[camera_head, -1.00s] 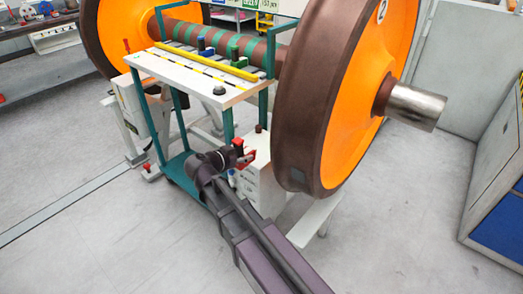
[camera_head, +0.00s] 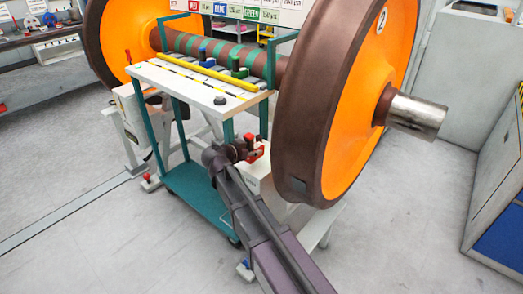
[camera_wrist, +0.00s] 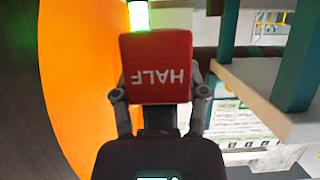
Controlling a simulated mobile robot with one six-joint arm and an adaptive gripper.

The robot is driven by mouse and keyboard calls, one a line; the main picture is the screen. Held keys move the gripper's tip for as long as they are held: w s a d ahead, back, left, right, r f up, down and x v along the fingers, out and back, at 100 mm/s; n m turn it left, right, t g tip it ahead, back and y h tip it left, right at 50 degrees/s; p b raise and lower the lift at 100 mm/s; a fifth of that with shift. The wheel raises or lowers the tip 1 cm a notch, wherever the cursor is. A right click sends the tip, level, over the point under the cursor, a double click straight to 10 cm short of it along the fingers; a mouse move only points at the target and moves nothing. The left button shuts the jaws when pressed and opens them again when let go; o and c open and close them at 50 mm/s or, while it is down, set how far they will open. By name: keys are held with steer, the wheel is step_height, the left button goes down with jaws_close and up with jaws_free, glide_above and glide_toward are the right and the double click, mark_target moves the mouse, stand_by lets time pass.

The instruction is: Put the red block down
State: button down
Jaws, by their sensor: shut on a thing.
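The red block (camera_wrist: 157,68) shows large in the wrist view, with the word HALF upside down on its face. My gripper (camera_wrist: 160,100) is shut on it, one finger at each side. In the head view my gripper (camera_head: 246,150) holds the red block (camera_head: 255,147) in the air, beside the wheel and lower than the trolley's top.
A large wheel with an orange face (camera_head: 355,95) stands close to the right of my gripper. The trolley's teal posts (camera_head: 154,130) and lower shelf (camera_head: 195,195) are to the left. The grey floor (camera_head: 80,240) at front left is clear.

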mark_target(258, 148)
steer(key=w, duration=0.2)
steer(key=w+d, duration=0.1)
steer(key=w, duration=0.3)
steer(key=shift+w+d+f, duration=0.15)
steer(key=shift+d+f, duration=0.15)
steer(key=shift+d, duration=0.05)
steer(key=shift+f+b, duration=1.75)
steer(key=shift+b, duration=0.25)
steer(key=shift+f, duration=0.15)
steer(key=shift+c, duration=0.6)
jaws_free()
steer(key=shift+r, duration=0.2)
